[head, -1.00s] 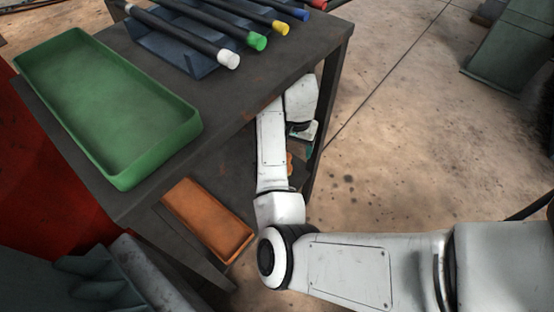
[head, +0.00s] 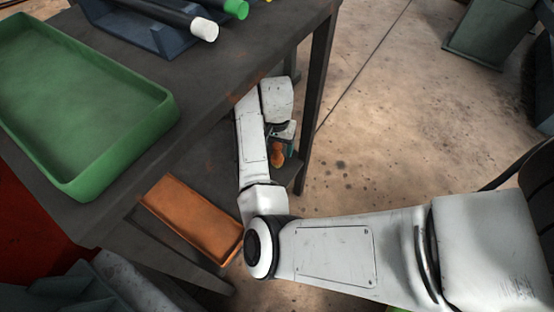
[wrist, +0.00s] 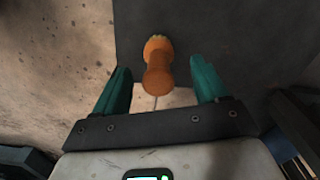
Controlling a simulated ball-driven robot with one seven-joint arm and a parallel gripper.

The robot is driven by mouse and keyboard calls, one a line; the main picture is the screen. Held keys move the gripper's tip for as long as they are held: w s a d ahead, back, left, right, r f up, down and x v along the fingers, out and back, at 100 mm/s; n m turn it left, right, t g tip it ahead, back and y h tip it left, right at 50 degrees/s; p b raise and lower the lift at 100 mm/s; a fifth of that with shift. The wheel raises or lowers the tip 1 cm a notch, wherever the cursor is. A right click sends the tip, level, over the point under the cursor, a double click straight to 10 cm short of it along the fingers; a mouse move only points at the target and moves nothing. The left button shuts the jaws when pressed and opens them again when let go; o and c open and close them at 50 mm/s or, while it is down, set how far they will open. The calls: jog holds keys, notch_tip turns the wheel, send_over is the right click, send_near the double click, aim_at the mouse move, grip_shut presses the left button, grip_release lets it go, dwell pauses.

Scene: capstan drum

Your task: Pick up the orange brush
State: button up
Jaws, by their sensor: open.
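The orange brush (wrist: 158,75) shows in the wrist view, with an orange handle and a paler bristle end. It is over the dark lower shelf, between and just beyond the two teal fingers of my gripper (wrist: 160,88). The fingers are apart, with a gap on each side of the brush. In the head view the orange brush (head: 277,153) is partly visible under the table, beside my gripper (head: 283,140), and my arm hides part of that area.
A green tray (head: 165,128) stands on the dark table top. A blue rack (head: 125,28) there holds rods with coloured ends. An orange tray (head: 190,215) lies on the lower shelf to the left. A table leg (head: 320,85) stands right of my gripper. Open floor is at right.

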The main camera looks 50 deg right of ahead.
aim_at(278, 152)
notch_tip(278, 152, down, 3)
jog(key=shift+s+f+b, duration=0.1)
jog(key=shift+f+b, duration=0.1)
jog(key=shift+b, duration=0.65)
jog(key=shift+r, duration=0.1)
jog(key=shift+c, duration=0.3)
jog(key=c, duration=1.1)
jog(key=shift+r, duration=0.1)
